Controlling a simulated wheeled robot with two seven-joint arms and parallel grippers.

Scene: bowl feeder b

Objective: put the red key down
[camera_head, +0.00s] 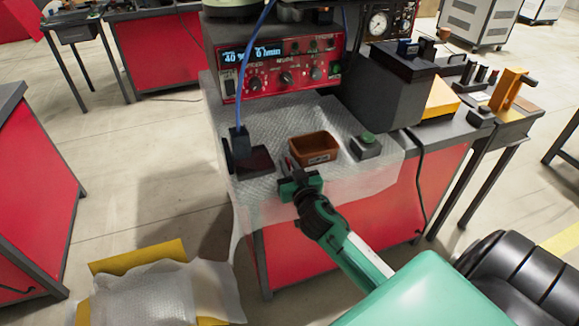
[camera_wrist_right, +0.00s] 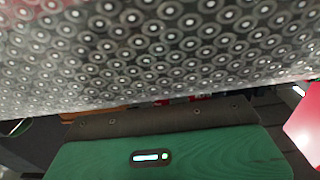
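My right gripper (camera_head: 298,183) is at the front edge of the bench, over the bubble wrap, just in front of the brown bin. A small dark and reddish piece (camera_head: 289,162) shows at its tip, beside the bin's left side. It may be the red key, but it is too small to tell, and I cannot see whether the fingers are closed on it. The right wrist view shows bubble wrap close up and a green housing (camera_wrist_right: 165,157) with a small light, but no fingertips and no key. My left gripper is not in view.
A brown bin (camera_head: 314,148) stands on the bubble wrap (camera_head: 265,200). A dark block (camera_head: 250,161) with a blue cable is left of it, a green button box (camera_head: 366,145) right. Behind is a red control unit (camera_head: 283,68). A grey box (camera_head: 385,90) stands at the back right.

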